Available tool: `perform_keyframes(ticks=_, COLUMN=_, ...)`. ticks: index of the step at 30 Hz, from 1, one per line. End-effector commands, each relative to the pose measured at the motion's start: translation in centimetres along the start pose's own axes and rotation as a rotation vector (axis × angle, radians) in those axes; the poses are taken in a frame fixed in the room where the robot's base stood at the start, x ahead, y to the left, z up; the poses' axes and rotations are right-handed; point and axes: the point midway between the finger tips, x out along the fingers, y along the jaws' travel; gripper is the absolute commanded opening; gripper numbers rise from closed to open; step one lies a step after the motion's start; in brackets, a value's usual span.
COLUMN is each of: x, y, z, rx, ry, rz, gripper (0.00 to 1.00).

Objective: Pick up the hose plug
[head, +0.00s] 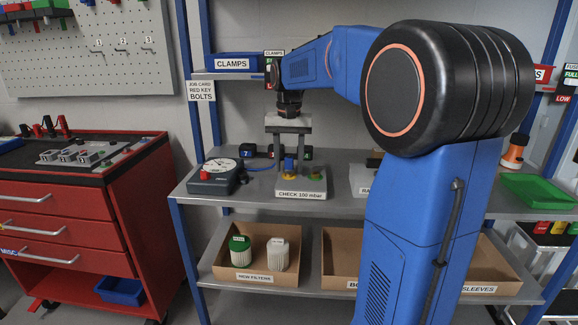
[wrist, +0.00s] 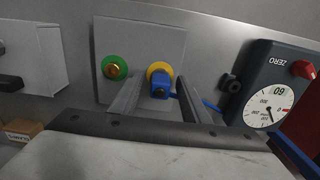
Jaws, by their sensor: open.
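The hose plug (wrist: 160,87) is a small blue block seated on a yellow ring (wrist: 157,69) of the grey check block in the wrist view. A thin blue hose runs from it toward the gauge. In the head view the blue plug (head: 290,164) stands on the block labelled "CHECK 100 mbar" (head: 301,194). My gripper (head: 288,150) points down over the block. In the wrist view my gripper (wrist: 161,82) is open, with one finger on each side of the plug. I see no clear contact between fingers and plug.
A green ring with a brass fitting (wrist: 116,68) is beside the yellow one. The dark gauge box (head: 215,177) with a red knob (wrist: 303,69) stands close by on the shelf. Another pale block (head: 362,182) is to the right. A filter box (head: 257,258) is on the shelf below.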

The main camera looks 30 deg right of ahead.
Motion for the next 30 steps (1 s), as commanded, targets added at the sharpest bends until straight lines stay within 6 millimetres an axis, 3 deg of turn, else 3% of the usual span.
perform_keyframes(ticks=6, x=0.0, y=0.0, z=0.0, rx=0.0, ry=0.0, rz=0.0, gripper=0.4)
perform_keyframes(ticks=11, x=0.0, y=0.0, z=0.0, rx=0.0, ry=0.0, rz=0.0, gripper=0.02)
perform_keyframes(ticks=12, x=0.0, y=0.0, z=0.0, rx=0.0, ry=0.0, rz=0.0, gripper=0.0)
perform_keyframes(ticks=22, x=-0.5, y=0.0, z=0.0, rx=0.0, ry=0.001, rz=-0.001, gripper=0.0)
perform_keyframes(ticks=30, x=-4.6, y=0.0, z=-0.1, rx=0.0, ry=0.003, rz=-0.001, gripper=0.0)
